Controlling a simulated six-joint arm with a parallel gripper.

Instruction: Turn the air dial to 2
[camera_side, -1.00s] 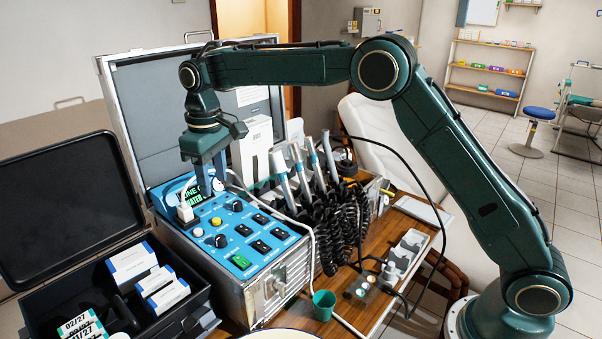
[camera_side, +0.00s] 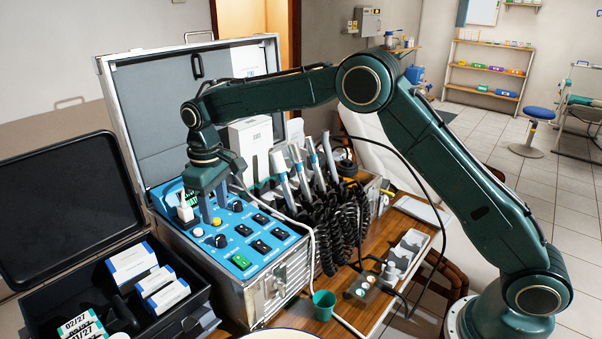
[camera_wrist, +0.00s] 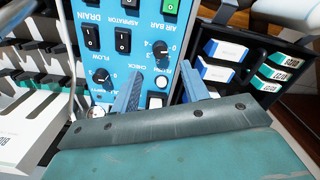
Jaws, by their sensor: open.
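The air dial, a black knob with a white mark under the label AIR BAR, shows ahead of my fingers in the wrist view (camera_wrist: 161,52). Its setting is too small to read surely. In the side view the air dial (camera_side: 221,241) is on the blue panel's front part. My gripper (camera_side: 212,208) is open and empty, pointing down close over the rear part of the panel. In the wrist view its two blue fingers (camera_wrist: 163,88) stand apart, short of the air dial. Whether the fingertips touch the panel cannot be told.
The FLOW dial (camera_wrist: 100,78) lies left of my fingers in the wrist view. A white plug (camera_side: 185,211) stands up beside my gripper. Black switches (camera_side: 261,246) and a green switch (camera_side: 240,262) cover the front. Handpieces (camera_side: 297,165) with coiled hoses stand to the right.

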